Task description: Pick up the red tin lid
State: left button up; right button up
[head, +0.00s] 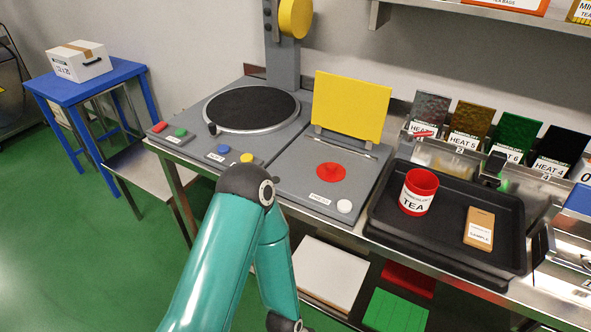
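The red tin lid (331,170) appears to be the flat red disc with a small raised knob. It lies on the grey plate (300,184) of the machine, in front of an upright yellow panel (350,105). A red tin (418,194) with a white "TEA" label stands upright and open-topped on the black tray (400,232), to the right of the lid. Neither of my grippers is in view. One teal arm of mine rises from the bottom, left of the lid, and bends back down out of the picture.
A brown "SAMPLE" packet (479,228) lies on the tray. A round black turntable (251,108) and coloured buttons are left of the lid. Several upright "HEAT" panels stand behind the tray. A white box (79,61) sits on a blue table (90,81).

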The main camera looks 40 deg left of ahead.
aim_at(330, 172)
jog(key=u, duration=0.15)
jog(key=k, duration=0.55)
jog(key=z, duration=5.2)
jog(key=k, duration=0.55)
jog(key=u, duration=5.75)
